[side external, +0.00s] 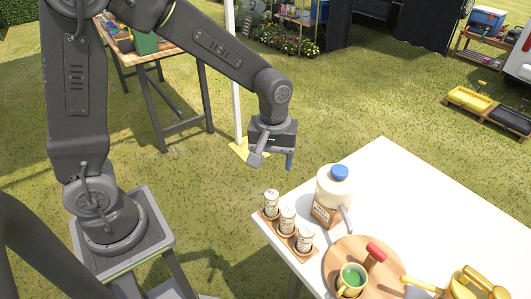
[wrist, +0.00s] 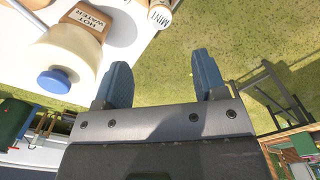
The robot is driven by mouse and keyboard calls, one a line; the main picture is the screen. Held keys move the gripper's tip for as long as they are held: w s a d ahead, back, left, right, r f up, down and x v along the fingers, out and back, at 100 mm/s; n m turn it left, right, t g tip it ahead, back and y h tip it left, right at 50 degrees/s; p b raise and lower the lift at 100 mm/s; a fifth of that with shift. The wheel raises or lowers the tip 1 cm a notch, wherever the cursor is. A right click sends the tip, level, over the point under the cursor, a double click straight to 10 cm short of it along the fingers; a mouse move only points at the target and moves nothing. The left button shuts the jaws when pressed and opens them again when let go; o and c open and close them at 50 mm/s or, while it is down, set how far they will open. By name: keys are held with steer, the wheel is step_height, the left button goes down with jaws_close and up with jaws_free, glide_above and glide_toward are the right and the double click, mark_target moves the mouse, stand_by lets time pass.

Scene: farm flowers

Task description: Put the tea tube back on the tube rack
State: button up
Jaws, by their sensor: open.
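In the side external view, three pale tea tubes with printed labels stand in a row at the near left corner of the white table: a back one (side external: 271,204), a middle one (side external: 287,221) and a front one (side external: 305,241). They stand on the wooden tube rack (side external: 277,233); how deep they sit is too small to tell. My gripper (side external: 272,162) is open and empty, above and behind the row. In the wrist view, nothing is between its fingers (wrist: 163,80). A tube marked with MINT (wrist: 160,17) is cut off at the top edge there.
A white hot water jug (side external: 336,190) with a blue cap stands right of the tubes, close by. A round wooden board (side external: 335,257) holds a green-filled cup (side external: 351,279) and a red-topped item (side external: 376,252). A yellow watering can (side external: 470,285) is farther right. The table's far side (side external: 400,170) is clear.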

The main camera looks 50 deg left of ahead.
steer(key=s+a+r+m+t, duration=0.1)
steer(key=s+r+m+t, duration=0.1)
steer(key=s+r+m, duration=0.2)
steer(key=s+a+r+m+t, duration=0.2)
steer(key=s+r+m, duration=0.3)
steer(key=s+r, duration=0.4)
steer(key=shift+s+a+r+t, duration=0.2)
steer(key=shift+s+a+t, duration=0.1)
steer(key=shift+s+t, duration=0.4)
steer(key=shift+w, duration=0.1)
